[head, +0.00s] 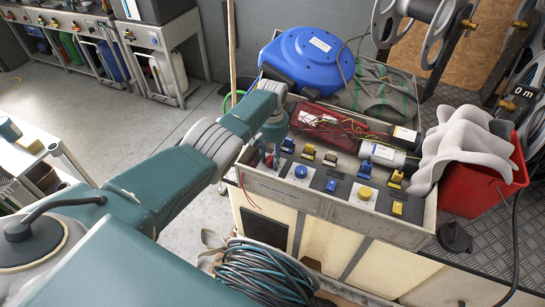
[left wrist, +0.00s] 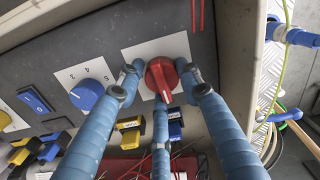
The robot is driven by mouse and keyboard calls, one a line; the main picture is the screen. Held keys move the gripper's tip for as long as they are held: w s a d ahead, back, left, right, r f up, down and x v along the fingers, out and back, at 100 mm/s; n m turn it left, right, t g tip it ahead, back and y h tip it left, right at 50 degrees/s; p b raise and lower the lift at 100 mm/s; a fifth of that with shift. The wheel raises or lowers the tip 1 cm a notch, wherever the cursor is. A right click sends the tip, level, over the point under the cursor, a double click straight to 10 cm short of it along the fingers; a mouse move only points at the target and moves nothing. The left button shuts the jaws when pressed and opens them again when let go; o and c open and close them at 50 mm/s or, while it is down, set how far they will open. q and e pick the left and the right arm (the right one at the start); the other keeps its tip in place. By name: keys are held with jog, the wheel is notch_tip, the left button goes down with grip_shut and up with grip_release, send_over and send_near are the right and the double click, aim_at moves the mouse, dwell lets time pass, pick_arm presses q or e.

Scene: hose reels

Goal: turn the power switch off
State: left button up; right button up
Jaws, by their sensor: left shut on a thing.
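The power switch is a red rotary knob (left wrist: 158,78) on a white square plate (left wrist: 140,52), set in a grey control panel (left wrist: 85,40) in the left wrist view. My left gripper (left wrist: 160,84) is shut on it, with fingers on both sides and a third finger below. In the head view my left gripper (head: 269,155) reaches down to the panel's left end and mostly hides the knob. My right gripper is not in view.
Beside the switch on the panel are a blue dial (head: 300,172), a yellow dial (head: 365,193) and small rocker switches. A coiled hose (head: 262,272) lies below the panel.

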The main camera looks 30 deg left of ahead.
aim_at(270, 156)
pick_arm(q)
jog(key=shift+a+r, duration=0.1)
jog(key=shift+a, duration=0.1)
jog(key=o, duration=0.9)
jog(key=shift+c, duration=0.2)
jog(key=shift+o, duration=0.8)
jog(key=shift+a, duration=0.1)
jog(key=shift+r, duration=0.35)
notch_tip(270, 156, up, 11)
jog(key=shift+r, duration=0.15)
jog(key=shift+s, duration=0.1)
